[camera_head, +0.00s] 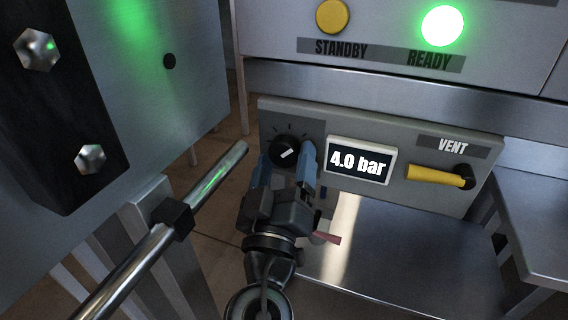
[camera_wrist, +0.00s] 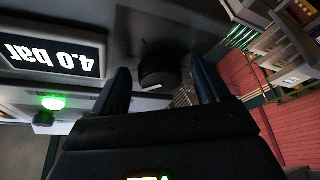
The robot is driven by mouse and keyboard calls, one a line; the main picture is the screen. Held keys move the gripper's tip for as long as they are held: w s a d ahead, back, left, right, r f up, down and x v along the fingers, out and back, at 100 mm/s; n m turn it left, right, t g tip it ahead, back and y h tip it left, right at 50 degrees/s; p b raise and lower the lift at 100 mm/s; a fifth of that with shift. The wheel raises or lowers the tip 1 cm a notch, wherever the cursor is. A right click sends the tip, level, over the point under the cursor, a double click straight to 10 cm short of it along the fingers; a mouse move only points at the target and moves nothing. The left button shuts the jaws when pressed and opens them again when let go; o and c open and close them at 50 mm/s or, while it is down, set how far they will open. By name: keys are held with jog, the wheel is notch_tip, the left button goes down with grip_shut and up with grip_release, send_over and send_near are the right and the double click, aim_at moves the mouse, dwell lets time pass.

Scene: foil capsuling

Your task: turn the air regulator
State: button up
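The air regulator is a black round knob (camera_head: 286,151) with a white pointer mark, on the left of the grey panel (camera_head: 400,125). The mark points to the upper right. A display (camera_head: 359,162) beside it reads 4.0 bar. My gripper (camera_head: 287,160) has its two blue fingers apart, just in front of the knob, one toward each side. In the wrist view the knob (camera_wrist: 160,68) lies beyond and between the fingertips, with dark gaps on both sides. I see no finger touching it. The wrist view is upside down and shows the display (camera_wrist: 52,55) at left.
A yellow vent lever (camera_head: 436,175) is at the panel's right. Above are a yellow STANDBY button (camera_head: 333,16) and a lit green READY light (camera_head: 442,26). A metal rod (camera_head: 205,190) and a bolted machine body (camera_head: 150,75) stand close on the left.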

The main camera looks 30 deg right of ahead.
jog(key=shift+o, duration=0.2)
jog(key=p+v, duration=0.1)
jog(key=v, duration=0.6)
jog(key=shift+s+a, duration=0.25)
jog(key=shift+a, duration=0.05)
jog(key=shift+f, duration=0.1)
